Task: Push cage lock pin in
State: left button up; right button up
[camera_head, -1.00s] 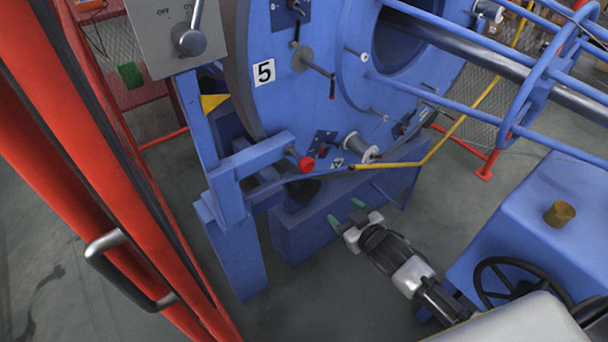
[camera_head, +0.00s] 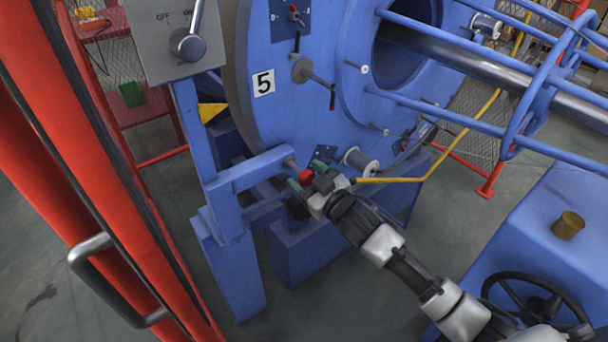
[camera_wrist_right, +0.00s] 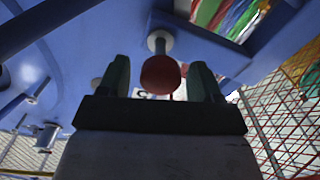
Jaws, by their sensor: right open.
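The cage lock pin has a red knob (camera_head: 306,175) on a grey shaft. It sticks out of the end of a blue bracket arm (camera_head: 262,168) beside the large blue cage disc (camera_head: 290,120) marked 5. My right gripper (camera_head: 306,173) is at the knob, with its green fingertips on either side. In the right wrist view the red knob (camera_wrist_right: 160,75) sits between the two open fingers (camera_wrist_right: 160,82), with gaps showing on both sides. Its grey shaft (camera_wrist_right: 159,42) runs away behind it to the blue bracket. My left gripper is not in view.
A grey switch box (camera_head: 172,38) with a lever stands at upper left. A red frame with a metal handle (camera_head: 90,250) fills the left. A yellow bar (camera_head: 400,179) passes just right of my gripper. A blue housing with a black handwheel (camera_head: 535,300) is at lower right.

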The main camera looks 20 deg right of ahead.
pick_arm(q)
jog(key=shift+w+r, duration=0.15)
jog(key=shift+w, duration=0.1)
pick_arm(e)
jog(key=shift+w+a, duration=0.25)
jog(key=shift+w, duration=0.35)
grip_shut()
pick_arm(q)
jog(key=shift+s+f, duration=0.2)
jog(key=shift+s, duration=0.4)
pick_arm(e)
jog(key=x, duration=0.3)
jog(key=shift+r, duration=0.1)
jog(key=shift+w, duration=0.1)
jog(key=shift+c, duration=1)
grip_release()
jog(key=shift+a, duration=0.1)
jog(key=shift+o, duration=1)
jog(key=shift+w, duration=0.1)
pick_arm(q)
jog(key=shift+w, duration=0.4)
